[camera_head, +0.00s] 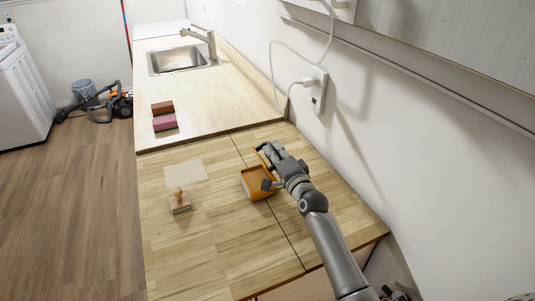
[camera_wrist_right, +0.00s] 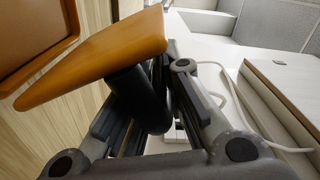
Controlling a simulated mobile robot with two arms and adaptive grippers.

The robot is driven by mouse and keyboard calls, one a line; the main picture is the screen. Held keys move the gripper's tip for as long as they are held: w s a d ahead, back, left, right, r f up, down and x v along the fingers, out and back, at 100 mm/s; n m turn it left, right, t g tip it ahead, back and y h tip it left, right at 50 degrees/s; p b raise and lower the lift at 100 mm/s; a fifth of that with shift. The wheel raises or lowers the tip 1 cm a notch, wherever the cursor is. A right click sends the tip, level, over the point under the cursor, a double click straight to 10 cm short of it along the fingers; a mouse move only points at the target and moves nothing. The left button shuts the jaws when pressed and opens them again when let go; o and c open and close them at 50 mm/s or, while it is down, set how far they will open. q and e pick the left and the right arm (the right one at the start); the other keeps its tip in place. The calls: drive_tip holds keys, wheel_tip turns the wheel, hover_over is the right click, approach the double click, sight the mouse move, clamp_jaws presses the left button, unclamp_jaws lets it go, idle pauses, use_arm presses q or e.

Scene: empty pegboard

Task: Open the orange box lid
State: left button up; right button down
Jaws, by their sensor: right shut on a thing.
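The orange box (camera_head: 256,184) sits on the wooden counter, its top side partly covered by my right gripper. In the right wrist view the box (camera_wrist_right: 30,35) is at the upper left, cut off by the frame. In the head view my right gripper (camera_head: 267,168) is at the box's right side, shut on the lid. Its fingers partly hide the lid and hinge side. My left gripper is not in view.
A wooden stamp-like block (camera_head: 179,201) and a pale sheet (camera_head: 186,173) lie left of the box. Brown and pink blocks (camera_head: 164,117) lie farther back, before the sink (camera_head: 182,58). The wall with a plugged socket (camera_head: 318,90) bounds the right. The front counter is clear.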

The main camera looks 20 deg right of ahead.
drive_tip(key=shift+w+d+f+m+b, duration=0.1)
drive_tip(key=shift+d+f+m+b, duration=0.3)
drive_tip(key=shift+d+m, duration=0.65)
drive_tip(key=shift+s+d+f+m+b, duration=0.1)
drive_tip(key=shift+d+f+m+b, duration=0.3)
drive_tip(key=shift+m, duration=1.15)
drive_tip(key=shift+w+d+f+m+b, duration=0.15)
drive_tip(key=shift+d+f+m, duration=0.25)
drive_tip(key=shift+d+m, duration=0.75)
drive_tip(key=shift+a+m, duration=0.2)
drive_tip(key=shift+m, duration=0.05)
drive_tip(key=c, duration=1.5)
unclamp_jaws()
drive_tip(key=shift+o, duration=0.2)
drive_tip(key=s, duration=1.2)
drive_tip(key=shift+d, duration=0.25)
